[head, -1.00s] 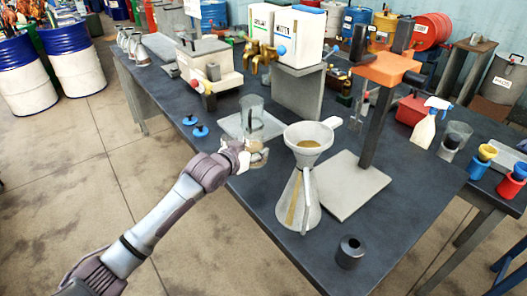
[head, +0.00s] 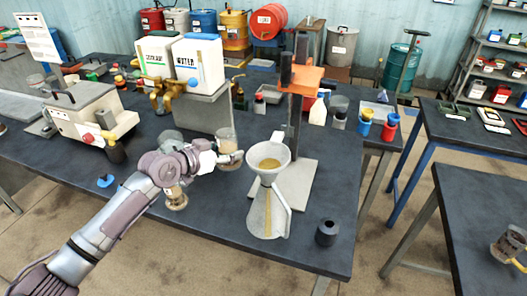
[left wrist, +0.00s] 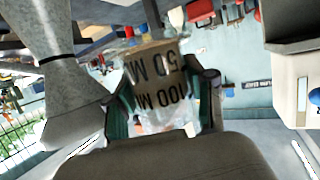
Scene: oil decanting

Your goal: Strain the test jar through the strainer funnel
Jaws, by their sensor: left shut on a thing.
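The test jar (head: 228,143) is clear with brownish contents and looks about upright. My left gripper (head: 226,159) is shut on it, just left of the strainer funnel. In the left wrist view the jar (left wrist: 157,78) shows 50 and 100 ML marks between the fingers (left wrist: 160,105). The strainer funnel (head: 283,153) is pale grey with an amber interior, and sits on a grey conical flask (head: 258,208) with an amber strip. The jar is apart from the funnel rim in the head view. My right gripper is not in view.
Another glass vessel (head: 175,200) stands partly hidden by my left arm. An orange-topped stand (head: 300,78) rises behind the funnel. A dark cylinder (head: 326,233) sits near the front edge. White jugs (head: 199,62) on a grey block and a bench machine (head: 85,110) stand behind.

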